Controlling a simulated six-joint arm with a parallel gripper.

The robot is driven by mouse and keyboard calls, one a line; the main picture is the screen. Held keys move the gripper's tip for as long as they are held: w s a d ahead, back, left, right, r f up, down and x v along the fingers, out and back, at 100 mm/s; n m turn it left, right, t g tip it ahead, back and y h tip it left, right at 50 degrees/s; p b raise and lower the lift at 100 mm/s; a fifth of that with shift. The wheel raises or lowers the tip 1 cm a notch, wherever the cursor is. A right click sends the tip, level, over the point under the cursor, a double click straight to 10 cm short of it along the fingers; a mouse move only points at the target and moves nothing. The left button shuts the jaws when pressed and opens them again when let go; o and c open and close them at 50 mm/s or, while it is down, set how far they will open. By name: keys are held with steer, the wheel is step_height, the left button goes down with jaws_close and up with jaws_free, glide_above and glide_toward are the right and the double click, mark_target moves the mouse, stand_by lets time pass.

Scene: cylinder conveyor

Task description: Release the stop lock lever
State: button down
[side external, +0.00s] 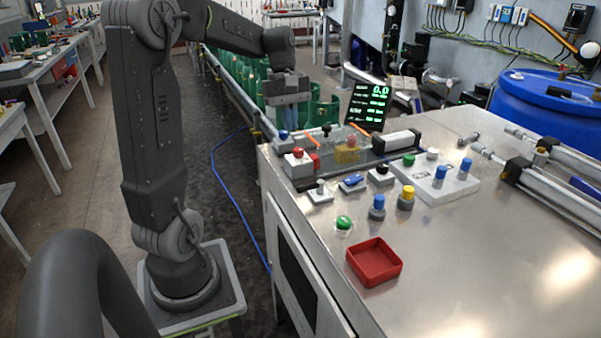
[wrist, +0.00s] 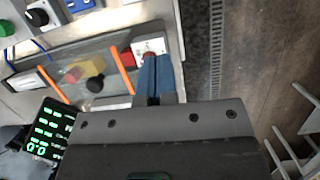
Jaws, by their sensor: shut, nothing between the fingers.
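My gripper (side external: 287,124) has blue fingers pointing down at the far left corner of the steel bench, above and behind a white box. In the wrist view, the fingers of my gripper (wrist: 157,58) are together and empty, and overlap part of the white box (wrist: 148,44). That white box (side external: 298,168) carries a red button (side external: 298,152). A small red block (side external: 315,161) is beside it and also shows in the wrist view (wrist: 128,58). I cannot tell which part is the stop lock lever. Contact between the fingers and the box cannot be judged.
A yellow block with a red top (side external: 347,154) and orange bars lie nearby. A display (side external: 368,106) stands behind. Several buttons and switches, a red tray (side external: 374,262) and a white cylinder (side external: 397,141) are on the bench. Green cylinders (side external: 322,110) line the conveyor. The front right bench is clear.

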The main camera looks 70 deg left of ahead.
steer(key=shift+a+f, duration=0.1)
steer(key=shift+a, duration=0.35)
steer(key=x, duration=1)
steer(key=shift+d+f, duration=0.15)
steer(key=shift+d, duration=0.05)
steer(key=shift+d+f, duration=0.1)
steer(key=shift+d, duration=1.1)
steer(key=shift+d+f, duration=0.1)
steer(key=shift+d, duration=0.55)
